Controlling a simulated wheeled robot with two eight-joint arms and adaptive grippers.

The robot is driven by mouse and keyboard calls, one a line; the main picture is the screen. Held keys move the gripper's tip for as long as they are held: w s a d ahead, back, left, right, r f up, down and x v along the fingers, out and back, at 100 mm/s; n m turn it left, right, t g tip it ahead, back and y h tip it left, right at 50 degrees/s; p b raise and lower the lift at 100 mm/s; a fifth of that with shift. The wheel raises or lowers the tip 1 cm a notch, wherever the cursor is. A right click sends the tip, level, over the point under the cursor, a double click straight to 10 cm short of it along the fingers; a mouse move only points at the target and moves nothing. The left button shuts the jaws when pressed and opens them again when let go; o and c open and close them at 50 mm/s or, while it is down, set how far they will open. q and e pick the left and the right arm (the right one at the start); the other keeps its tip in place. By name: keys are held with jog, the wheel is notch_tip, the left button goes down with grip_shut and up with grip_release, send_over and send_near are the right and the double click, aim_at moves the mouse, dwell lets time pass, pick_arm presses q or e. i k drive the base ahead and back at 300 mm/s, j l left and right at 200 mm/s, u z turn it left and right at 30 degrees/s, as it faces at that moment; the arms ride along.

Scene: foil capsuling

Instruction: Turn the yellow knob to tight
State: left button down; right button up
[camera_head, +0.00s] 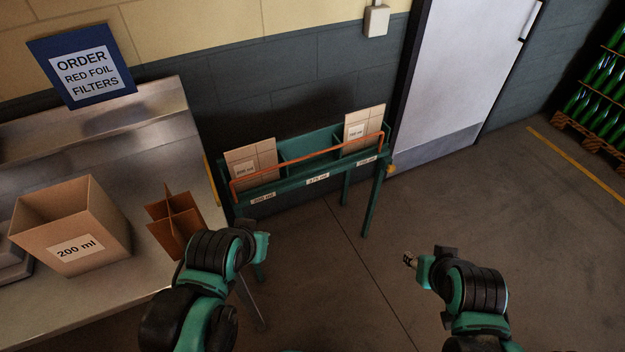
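A small yellow-orange knob (391,169) sits at the right end of the green rack (290,183), by its front right corner. An orange bar (306,163) runs along the front of the rack. My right gripper (409,259) shows as a small dark tip in front of and below the knob, clearly apart from it. It is too small to tell open from shut. My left arm reaches in at lower left, in front of the rack's left end, and its fingers are hidden. The knob's markings are too small to read.
Flat cardboard pieces (364,128) stand in the rack's outer bays; the middle bay looks empty. A metal table (110,312) at left holds an open 200 ml box (72,228) and a cardboard divider (177,222). Floor right of the rack is clear; bottle crates stand at far right.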

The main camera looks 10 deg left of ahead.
aim_at(389, 169)
jog(key=i+z, duration=0.35)
jog(key=i, duration=0.3)
jog(key=i+j+z, duration=0.3)
jog(key=i, duration=0.35)
